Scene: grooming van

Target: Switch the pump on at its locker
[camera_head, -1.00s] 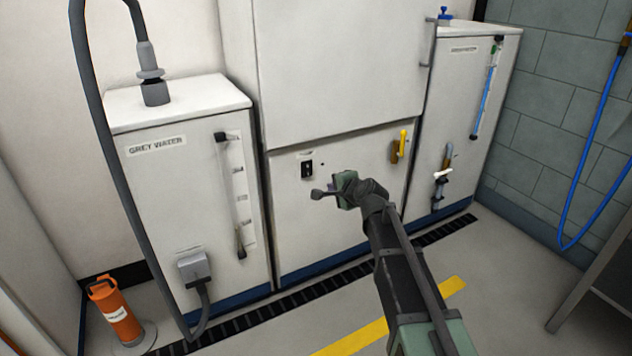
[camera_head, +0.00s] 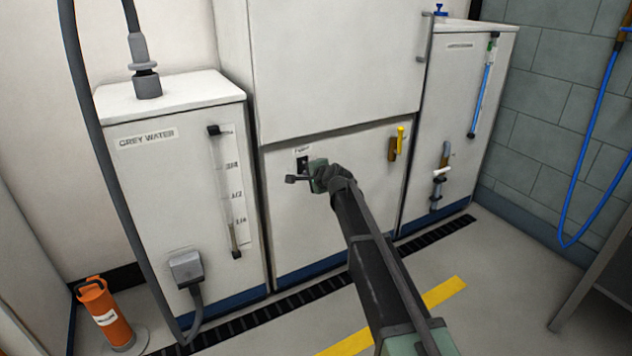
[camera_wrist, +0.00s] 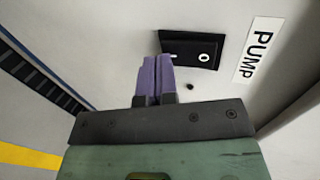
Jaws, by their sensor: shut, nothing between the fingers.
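The pump switch (camera_wrist: 190,50) is a black rocker with white marks on the locker's pale front panel. A "PUMP" label (camera_wrist: 258,50) sits beside it in the wrist view. In the head view the switch (camera_head: 302,163) shows partly behind my gripper (camera_head: 292,179). The locker panel (camera_head: 350,225) is the lower middle door. In the wrist view my gripper's purple fingers (camera_wrist: 155,78) are together and empty. Their tips are close to the switch's lower left edge; I cannot tell whether they touch. Which way the rocker is set is unclear.
A grey water tank (camera_head: 185,215) stands left of the locker, with a hose and a grey socket. A yellow-handled valve (camera_head: 398,143) is on the locker's right side. Another white tank (camera_head: 460,120) stands at the right. An orange cylinder (camera_head: 104,310) stands on the floor.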

